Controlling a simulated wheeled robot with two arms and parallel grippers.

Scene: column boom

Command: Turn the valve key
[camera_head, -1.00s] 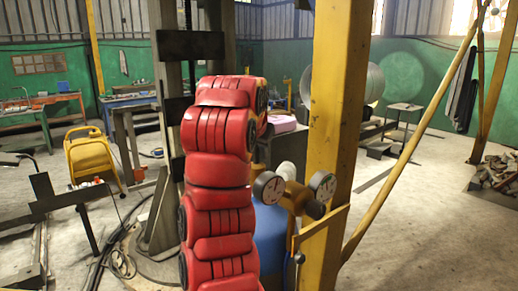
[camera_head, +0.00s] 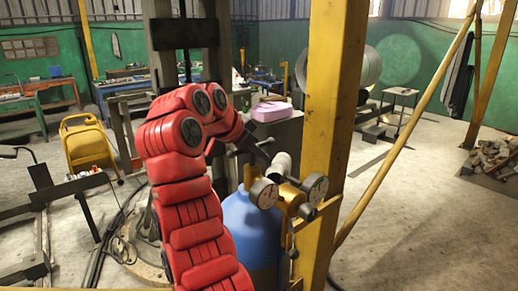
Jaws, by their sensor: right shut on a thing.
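A blue gas cylinder (camera_head: 247,228) stands beside the yellow post, with a brass regulator (camera_head: 291,199) at its top. Two round gauges sit on it, a left gauge (camera_head: 264,193) and a right gauge (camera_head: 315,187). My red right arm bends up and over to the right. Its dark right gripper (camera_head: 262,153) is above and behind the left gauge, near the cylinder top. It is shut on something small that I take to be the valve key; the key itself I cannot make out. My left gripper is not in view.
A yellow post (camera_head: 331,130) rises close to the right of the cylinder. A pink case (camera_head: 271,111) lies on a dark stand behind my gripper. A yellow cart (camera_head: 88,147) stands at left. Open concrete floor lies to the right.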

